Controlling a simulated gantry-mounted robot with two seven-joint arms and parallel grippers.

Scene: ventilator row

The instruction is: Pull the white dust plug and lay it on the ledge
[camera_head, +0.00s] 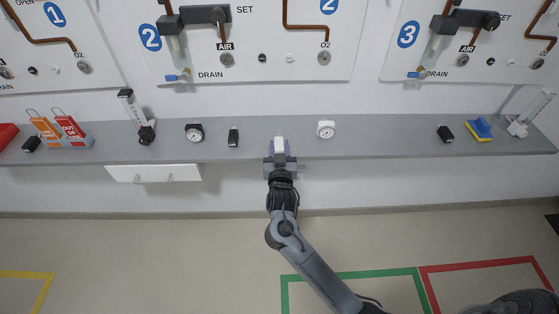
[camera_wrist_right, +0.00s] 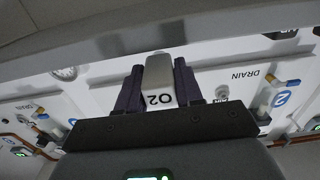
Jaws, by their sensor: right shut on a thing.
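My right gripper (camera_head: 280,146) is over the front part of the grey ledge (camera_head: 365,140), below panel 2. It is shut on a white block marked O2 (camera_wrist_right: 160,82), which sits between the two dark fingers in the right wrist view; the block also shows in the head view (camera_head: 279,147). A small white knob (camera_head: 290,57) is on panel 2 between the black port (camera_head: 262,57) and the O2 fitting (camera_head: 324,58); I cannot tell whether it is the dust plug. My left gripper is not in view.
The ledge is clear between the white gauge and a black block (camera_head: 445,133). A white drawer (camera_head: 154,173) hangs below.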

